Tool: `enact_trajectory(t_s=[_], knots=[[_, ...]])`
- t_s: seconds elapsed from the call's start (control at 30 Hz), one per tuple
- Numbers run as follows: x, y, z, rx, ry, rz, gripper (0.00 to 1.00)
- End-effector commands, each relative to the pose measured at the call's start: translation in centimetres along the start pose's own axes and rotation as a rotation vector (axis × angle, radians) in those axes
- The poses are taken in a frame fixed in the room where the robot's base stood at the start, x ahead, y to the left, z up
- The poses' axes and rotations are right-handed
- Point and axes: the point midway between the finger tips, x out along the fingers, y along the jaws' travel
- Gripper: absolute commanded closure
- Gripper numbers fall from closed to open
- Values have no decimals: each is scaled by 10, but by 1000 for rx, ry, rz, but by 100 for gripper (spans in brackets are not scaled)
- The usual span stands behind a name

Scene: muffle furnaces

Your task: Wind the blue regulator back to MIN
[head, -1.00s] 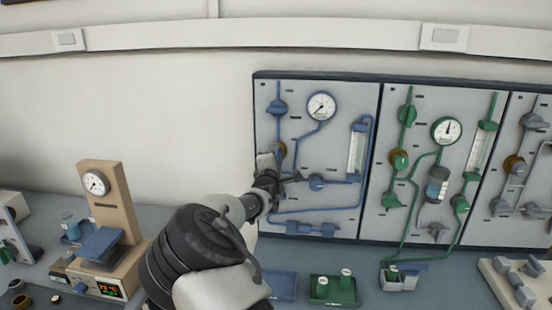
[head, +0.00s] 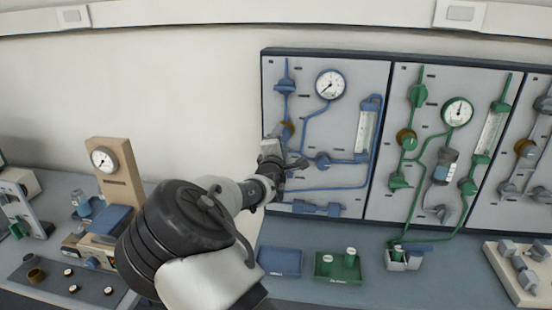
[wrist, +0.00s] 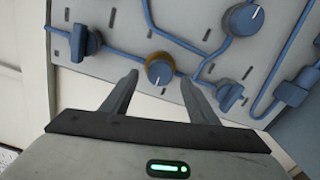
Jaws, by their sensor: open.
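The blue regulator (wrist: 160,71) is a round blue knob with a white pointer line and a brass collar, on the grey panel with blue pipes (head: 345,75). In the wrist view it sits ahead of my gripper (wrist: 157,88), between the two spread fingers and apart from both. The pointer line tilts slightly from upright; no MIN mark is readable. In the head view the regulator's brass part (head: 288,127) shows just above my gripper (head: 285,160), which covers part of it. My gripper is open and empty.
A blue handle (wrist: 84,43) is left of the regulator and another (wrist: 230,95) right of it, near the right finger. A blue-piped gauge (head: 331,84) is above right. The green panel (head: 450,80) stands to the right. Blue (head: 280,262) and green (head: 338,268) trays lie on the bench below.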

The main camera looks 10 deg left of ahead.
Motion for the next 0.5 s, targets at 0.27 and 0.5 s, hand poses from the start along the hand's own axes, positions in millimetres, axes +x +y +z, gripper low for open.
enact_trajectory(t_s=[0.27, 0.5], knots=[[-72, 0, -1, 0, 3, -2, 46], [-115, 1, -1, 0, 2, 0, 46]])
